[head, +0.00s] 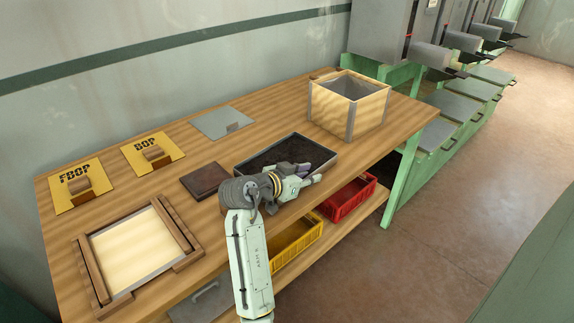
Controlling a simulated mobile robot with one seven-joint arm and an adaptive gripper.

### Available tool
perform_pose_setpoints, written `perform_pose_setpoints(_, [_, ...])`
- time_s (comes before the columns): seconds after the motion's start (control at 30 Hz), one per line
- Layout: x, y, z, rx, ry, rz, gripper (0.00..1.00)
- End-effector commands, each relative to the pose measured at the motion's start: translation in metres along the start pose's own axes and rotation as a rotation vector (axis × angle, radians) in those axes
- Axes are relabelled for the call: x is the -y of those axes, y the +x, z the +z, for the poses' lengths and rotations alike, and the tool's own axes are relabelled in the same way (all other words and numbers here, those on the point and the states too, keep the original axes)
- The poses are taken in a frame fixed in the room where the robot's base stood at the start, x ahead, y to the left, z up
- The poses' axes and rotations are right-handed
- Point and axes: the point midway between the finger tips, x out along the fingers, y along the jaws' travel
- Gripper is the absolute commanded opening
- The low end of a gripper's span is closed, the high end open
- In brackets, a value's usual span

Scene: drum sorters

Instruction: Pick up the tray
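A dark, shallow, open-topped tray (262,163) lies on the wooden table, right of the middle.
A wooden box (330,112) stands behind the tray to the right. A brown block (205,181) lies left of it. A wooden frame (135,245) is at the front left. Yellow (292,240) and red (347,199) crates sit below the tabletop.

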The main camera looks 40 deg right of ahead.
Motion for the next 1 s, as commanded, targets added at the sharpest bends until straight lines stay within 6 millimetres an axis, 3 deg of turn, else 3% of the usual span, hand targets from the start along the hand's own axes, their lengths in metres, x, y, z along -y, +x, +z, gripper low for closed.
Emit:
perform_pose_setpoints(0.17, [0.0003,0.0002,0.0006,0.0,0.0,-0.001,0.26])
perform_pose_setpoints(0.57, [0.0001,-0.0001,0.0004,0.0,0.0,0.0,0.0])
perform_pose_setpoints(1.0, [0.0002,-0.0002,0.0003,0.0,0.0,0.0,0.0])
